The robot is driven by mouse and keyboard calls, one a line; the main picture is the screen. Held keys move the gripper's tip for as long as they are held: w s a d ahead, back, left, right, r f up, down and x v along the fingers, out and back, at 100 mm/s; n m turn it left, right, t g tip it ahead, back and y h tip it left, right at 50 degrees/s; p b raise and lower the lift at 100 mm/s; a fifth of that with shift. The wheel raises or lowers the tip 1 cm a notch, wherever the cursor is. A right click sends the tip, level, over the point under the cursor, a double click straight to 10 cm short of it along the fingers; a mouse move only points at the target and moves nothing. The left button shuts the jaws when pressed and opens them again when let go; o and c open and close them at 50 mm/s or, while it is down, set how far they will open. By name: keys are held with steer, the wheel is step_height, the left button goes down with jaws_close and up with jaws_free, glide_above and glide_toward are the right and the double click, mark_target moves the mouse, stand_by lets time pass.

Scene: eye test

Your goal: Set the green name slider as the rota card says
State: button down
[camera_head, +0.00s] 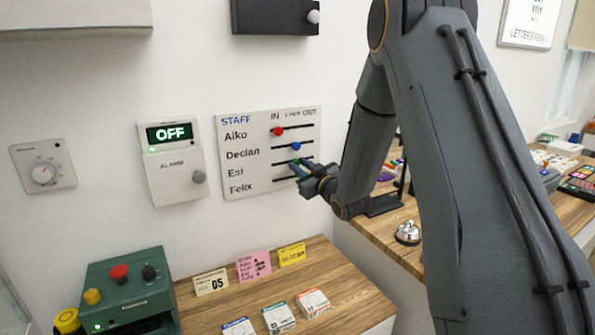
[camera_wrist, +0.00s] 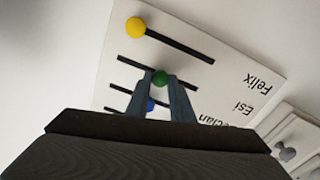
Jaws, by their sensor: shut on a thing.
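The STAFF board (camera_head: 262,183) on the wall has rows for Aiko, Declan, Esi and Felix, with slots running from IN to OUT. My gripper (camera_head: 299,166) is at the Esi row. In the wrist view, where the board appears upside down, my gripper's fingers are shut on the green knob (camera_wrist: 160,75), near the middle of the Esi slot. The red knob (camera_head: 278,131) is at Aiko's IN end and the blue knob (camera_head: 296,146) near the middle of Declan's slot. The yellow knob (camera_wrist: 135,27) is at Felix's OUT end. A pink card (camera_head: 253,266) lists the names with dots, too small to read.
Left of the board are an alarm panel (camera_head: 179,178) showing OFF and a dial (camera_head: 43,174). Below, a wooden counter (camera_head: 345,287) holds several cards and a green machine (camera_head: 128,285). A bell (camera_head: 408,233) stands on the right counter.

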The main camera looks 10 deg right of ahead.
steer(key=c, duration=1.5)
jaws_free()
steer(key=shift+c, duration=0.2)
steer(key=b+v, duration=0.2)
steer(key=v, duration=0.5)
steer(key=shift+s+b, duration=0.3)
steer(key=shift+s, duration=0.1)
steer(key=shift+d, duration=0.15)
